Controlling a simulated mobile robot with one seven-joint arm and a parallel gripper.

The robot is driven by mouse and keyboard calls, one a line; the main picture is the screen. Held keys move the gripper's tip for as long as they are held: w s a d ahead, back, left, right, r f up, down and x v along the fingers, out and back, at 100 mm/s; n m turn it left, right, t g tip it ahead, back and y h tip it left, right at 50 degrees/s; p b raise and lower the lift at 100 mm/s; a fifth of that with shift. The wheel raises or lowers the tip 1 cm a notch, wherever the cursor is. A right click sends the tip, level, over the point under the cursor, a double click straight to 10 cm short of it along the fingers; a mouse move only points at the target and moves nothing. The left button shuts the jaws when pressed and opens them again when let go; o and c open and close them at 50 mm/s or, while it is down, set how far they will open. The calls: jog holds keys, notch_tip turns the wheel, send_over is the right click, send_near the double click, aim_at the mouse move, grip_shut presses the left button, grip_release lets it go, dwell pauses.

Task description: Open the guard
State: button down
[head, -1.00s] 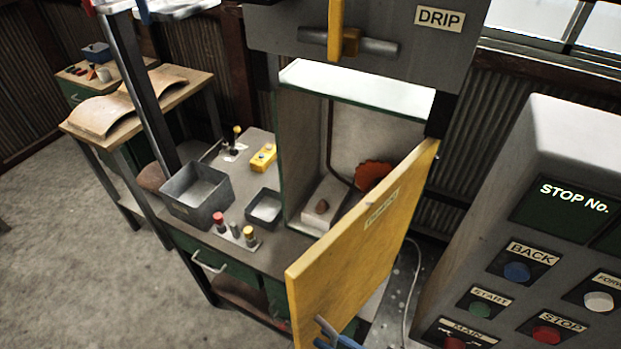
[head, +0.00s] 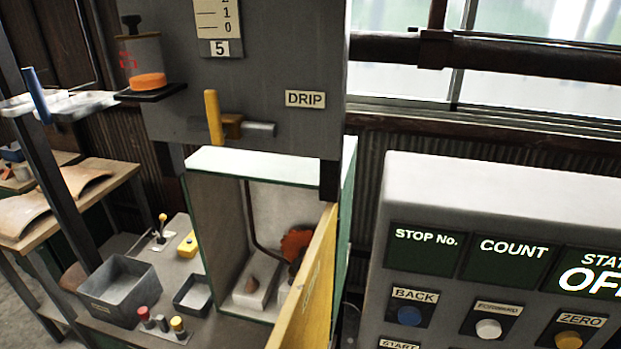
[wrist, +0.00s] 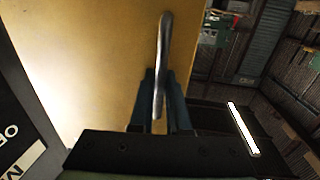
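The guard is a yellow door (head: 312,283) hinged on the right of the green-edged machine box (head: 220,225). In the head view it stands open, angled toward me, and its lower part is cut off by the frame. The inside of the box shows, with an orange toothed disc (head: 297,243). In the wrist view the yellow panel (wrist: 90,60) fills the left and middle, with a metal handle (wrist: 165,40) on it. My gripper (wrist: 162,88) has its two dark blue fingers close on both sides of the handle, apparently gripping it. My gripper is outside the head view.
A control panel (head: 500,190) with lit displays and buttons stands close on the right. A grey upper housing (head: 270,70) with a yellow lever hangs above the box. A grey bin (head: 120,290) and small switches sit on the bench at left.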

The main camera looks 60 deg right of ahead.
jog(key=c, duration=0.9)
grip_release()
jog(key=shift+s+d+b, duration=0.2)
jog(key=shift+s+b, duration=0.55)
jog(key=shift+s, duration=1.4)
jog(key=shift+s+d+b, duration=0.25)
jog(key=shift+s+b, duration=0.55)
jog(key=shift+s, duration=1.4)
jog(key=shift+s+d+b, duration=0.2)
jog(key=shift+s+b, duration=0.55)
jog(key=shift+s, duration=1.4)
